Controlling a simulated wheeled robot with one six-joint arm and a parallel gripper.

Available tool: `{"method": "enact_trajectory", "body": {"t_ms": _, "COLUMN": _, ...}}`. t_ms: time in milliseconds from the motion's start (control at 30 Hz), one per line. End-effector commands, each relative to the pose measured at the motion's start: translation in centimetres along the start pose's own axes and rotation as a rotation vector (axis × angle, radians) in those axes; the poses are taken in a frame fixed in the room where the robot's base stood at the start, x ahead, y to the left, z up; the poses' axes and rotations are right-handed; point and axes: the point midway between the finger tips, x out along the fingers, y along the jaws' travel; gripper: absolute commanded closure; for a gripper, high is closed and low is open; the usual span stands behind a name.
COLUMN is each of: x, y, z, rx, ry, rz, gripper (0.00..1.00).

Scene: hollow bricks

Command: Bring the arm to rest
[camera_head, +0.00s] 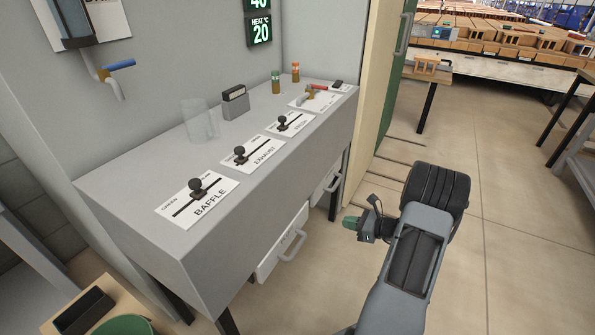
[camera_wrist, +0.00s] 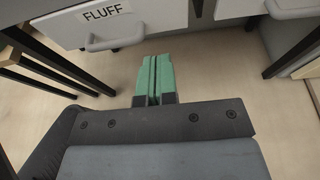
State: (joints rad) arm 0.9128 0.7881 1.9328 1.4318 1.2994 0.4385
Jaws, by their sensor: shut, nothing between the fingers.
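My gripper (camera_head: 350,223) is at the right of the grey control desk (camera_head: 160,155) in the head view, out over the floor and below the level of the desk top. Its green fingers (camera_wrist: 154,78) show in the wrist view, side by side with only a thin line between them, shut and empty. In the wrist view they are in front of a drawer (camera_wrist: 75,27) labelled FLUFF.
The desk top carries levers such as the BAFFLE lever (camera_head: 198,187), a clear beaker (camera_head: 201,120) and small bottles (camera_head: 275,82). A green and cream door (camera_head: 385,80) stands beyond the desk. Open floor (camera_head: 510,240) lies to the right.

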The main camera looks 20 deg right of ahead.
Motion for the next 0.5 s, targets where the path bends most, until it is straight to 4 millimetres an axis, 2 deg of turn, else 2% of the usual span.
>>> {"method": "enact_trajectory", "body": {"t_ms": 200, "x": -0.2, "y": 0.3, "z": -0.6, "rx": -0.053, "ry": 0.032, "rz": 0.015, "gripper": 1.00}}
{"method": "enact_trajectory", "body": {"t_ms": 267, "x": -0.2, "y": 1.4, "z": -1.5, "rx": -0.086, "ry": 0.070, "rz": 0.059, "gripper": 1.00}}
{"method": "enact_trajectory", "body": {"t_ms": 367, "x": -0.6, "y": 4.2, "z": -3.0, "rx": -0.166, "ry": 0.154, "rz": 0.172, "gripper": 1.00}}
{"method": "enact_trajectory", "body": {"t_ms": 433, "x": -1.3, "y": 6.4, "z": -1.8, "rx": -0.283, "ry": 0.225, "rz": 0.284, "gripper": 1.00}}
{"method": "enact_trajectory", "body": {"t_ms": 500, "x": -2.0, "y": 8.9, "z": 0.8, "rx": -0.438, "ry": 0.300, "rz": 0.425, "gripper": 1.00}}
